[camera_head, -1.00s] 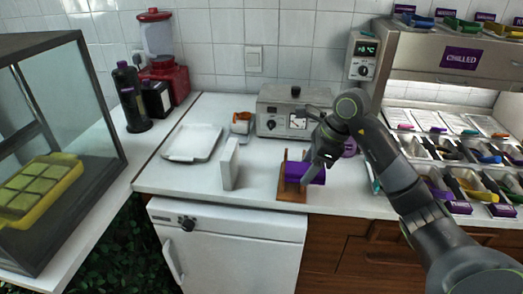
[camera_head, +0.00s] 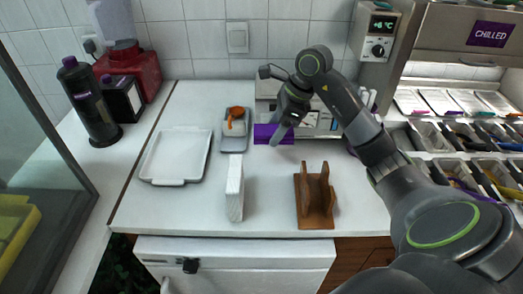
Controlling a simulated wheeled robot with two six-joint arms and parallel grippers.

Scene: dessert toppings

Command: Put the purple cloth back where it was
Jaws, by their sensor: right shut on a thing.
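The purple cloth (camera_head: 266,132) is a flat purple strip in front of the silver machine at the back of the counter. My right gripper (camera_head: 281,132) is shut on it, with the arm coming in from the right. I cannot tell whether the cloth touches the counter or the machine. The wooden holder (camera_head: 315,215) stands at the counter's front, with upright walls and no cloth in it. My left gripper is not in view.
A small grey tray (camera_head: 233,143) with an orange-topped item (camera_head: 236,117) is just left of the cloth. A white tray (camera_head: 176,156) lies further left. Chilled topping bins (camera_head: 440,170) are at the right.

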